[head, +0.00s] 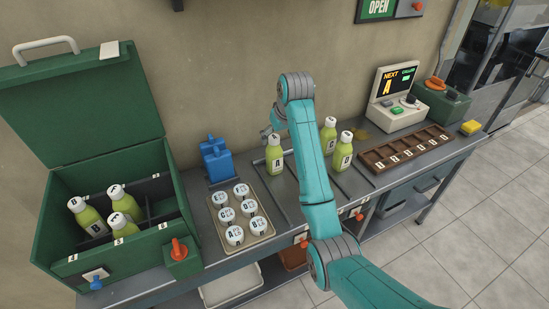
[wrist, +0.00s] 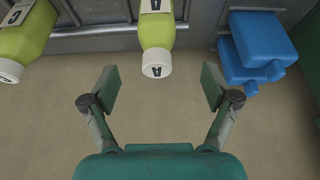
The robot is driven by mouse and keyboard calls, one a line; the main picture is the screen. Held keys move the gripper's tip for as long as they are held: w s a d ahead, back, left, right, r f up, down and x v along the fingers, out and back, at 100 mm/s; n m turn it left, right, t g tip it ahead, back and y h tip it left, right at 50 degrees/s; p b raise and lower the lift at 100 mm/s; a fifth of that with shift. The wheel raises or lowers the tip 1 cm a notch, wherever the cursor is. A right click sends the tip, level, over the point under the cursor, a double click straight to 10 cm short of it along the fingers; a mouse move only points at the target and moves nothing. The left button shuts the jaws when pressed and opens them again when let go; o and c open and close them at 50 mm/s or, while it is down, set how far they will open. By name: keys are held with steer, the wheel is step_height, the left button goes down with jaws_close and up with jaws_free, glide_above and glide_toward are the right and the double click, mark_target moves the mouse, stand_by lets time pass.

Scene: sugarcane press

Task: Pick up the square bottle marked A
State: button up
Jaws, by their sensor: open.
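A boxy green bottle with a white cap and a label reading A (head: 274,158) stands upright on the bench, left of the other bottles there. In the wrist view this bottle (wrist: 157,32) is at the top middle, with A on its cap and label. My gripper (head: 268,132) is at the bottle's top in the head view, partly hidden behind my arm. In the wrist view my gripper (wrist: 160,90) is open and empty, its fingers spread to either side of the bottle's cap line. I see no contact.
Two more green bottles (head: 328,137) (head: 343,153) stand to the right; one shows in the wrist view (wrist: 22,30).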

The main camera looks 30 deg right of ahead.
mark_target(276, 142)
steer(key=x, duration=0.5)
steer(key=shift+f, duration=0.1)
steer(key=shift+d+x, duration=0.2)
steer(key=shift+x, duration=2.5)
steer(key=shift+s, duration=0.2)
steer(key=c, duration=1.5)
